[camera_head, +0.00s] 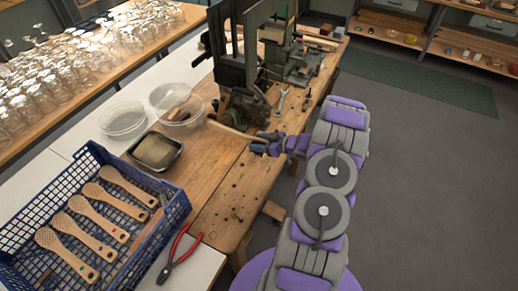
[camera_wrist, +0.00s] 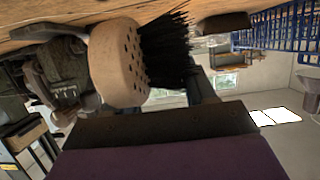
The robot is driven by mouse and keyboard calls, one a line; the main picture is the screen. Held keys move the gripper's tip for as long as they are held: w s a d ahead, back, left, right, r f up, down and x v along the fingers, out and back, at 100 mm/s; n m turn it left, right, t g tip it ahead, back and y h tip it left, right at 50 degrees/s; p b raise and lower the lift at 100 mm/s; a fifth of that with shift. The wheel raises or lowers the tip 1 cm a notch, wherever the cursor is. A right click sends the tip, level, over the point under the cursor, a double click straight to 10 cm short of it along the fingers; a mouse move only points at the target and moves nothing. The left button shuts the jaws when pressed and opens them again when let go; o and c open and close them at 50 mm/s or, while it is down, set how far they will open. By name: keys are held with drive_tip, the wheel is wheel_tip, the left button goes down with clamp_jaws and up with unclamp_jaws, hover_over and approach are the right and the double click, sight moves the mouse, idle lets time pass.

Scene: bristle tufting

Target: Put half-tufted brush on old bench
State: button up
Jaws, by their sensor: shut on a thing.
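The half-tufted brush (camera_wrist: 118,62) shows large in the wrist view, with a pale wooden head, rows of empty holes and black bristles on one side. My gripper (camera_head: 268,143) is shut on it. In the head view the gripper is at the right edge of the old bench (camera_head: 232,195), and only a small tan part there may be the brush. The bench is a worn wooden top with dark holes. In the wrist view its wood runs along the top, close to the brush; I cannot tell whether they touch.
A blue crate (camera_head: 176,212) with several wooden brush bodies stands at the left. Red pliers (camera_head: 174,258), a dark tray (camera_head: 158,151) and clear bowls (camera_head: 178,105) are nearby. A dark machine (camera_head: 240,75) and wrenches (camera_head: 282,98) occupy the far bench. The near bench top is mostly clear.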

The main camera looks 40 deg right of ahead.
drive_tip(key=shift+w+d+f, duration=0.1)
wheel_tip(320, 180, down, 4)
drive_tip(key=shift+d+r+b, duration=0.1)
drive_tip(key=shift+r+b, duration=0.1)
drive_tip(key=shift+b, duration=0.45)
drive_tip(key=shift+r, duration=0.1)
drive_tip(key=o, duration=1.1)
